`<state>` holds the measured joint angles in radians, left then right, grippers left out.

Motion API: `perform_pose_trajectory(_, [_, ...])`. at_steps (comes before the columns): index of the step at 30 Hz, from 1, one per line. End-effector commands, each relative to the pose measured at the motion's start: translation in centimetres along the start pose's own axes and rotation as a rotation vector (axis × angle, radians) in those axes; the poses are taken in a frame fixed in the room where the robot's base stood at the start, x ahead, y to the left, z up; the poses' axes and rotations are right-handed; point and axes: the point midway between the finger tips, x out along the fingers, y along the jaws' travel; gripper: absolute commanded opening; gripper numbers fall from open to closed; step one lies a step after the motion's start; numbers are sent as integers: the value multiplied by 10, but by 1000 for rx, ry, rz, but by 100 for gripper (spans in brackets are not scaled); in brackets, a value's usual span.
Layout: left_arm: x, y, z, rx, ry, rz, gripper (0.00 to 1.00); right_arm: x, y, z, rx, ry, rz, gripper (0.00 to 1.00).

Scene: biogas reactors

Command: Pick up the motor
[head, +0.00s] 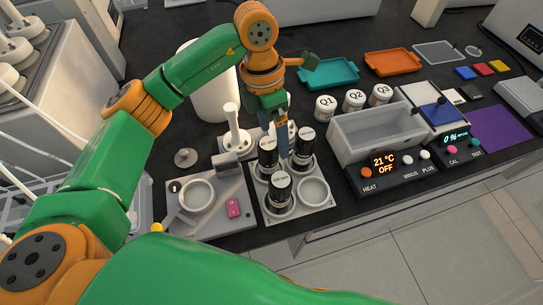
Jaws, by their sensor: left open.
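I cannot tell for sure which thing is the motor. A white piece with an upright cylinder on a wide round base (234,136) stands just left of my left gripper and may be it. My left gripper (284,146) points down among the black-capped bottles (268,157) in the grey rack (314,193). It is open. The forearm and the bottles hide part of the jaws and what lies behind them. Whether a finger touches a bottle I cannot tell. My right gripper is not in view.
A grey water bath (376,134) stands to the right. White jars (326,107), a teal tray (328,73) and an orange tray (392,63) are behind.

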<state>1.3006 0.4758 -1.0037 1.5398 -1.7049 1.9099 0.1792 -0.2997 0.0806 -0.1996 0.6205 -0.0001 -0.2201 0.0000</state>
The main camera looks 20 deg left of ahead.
Motion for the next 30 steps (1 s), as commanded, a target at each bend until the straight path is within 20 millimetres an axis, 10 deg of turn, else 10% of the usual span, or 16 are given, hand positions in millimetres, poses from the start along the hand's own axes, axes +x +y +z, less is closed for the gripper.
perform_pose_trajectory(24, [78, 23, -12, 88, 65, 142, 96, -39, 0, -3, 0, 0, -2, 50])
perform_pose_trajectory(30, [77, 23, -12, 87, 65, 142, 42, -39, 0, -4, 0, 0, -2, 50])
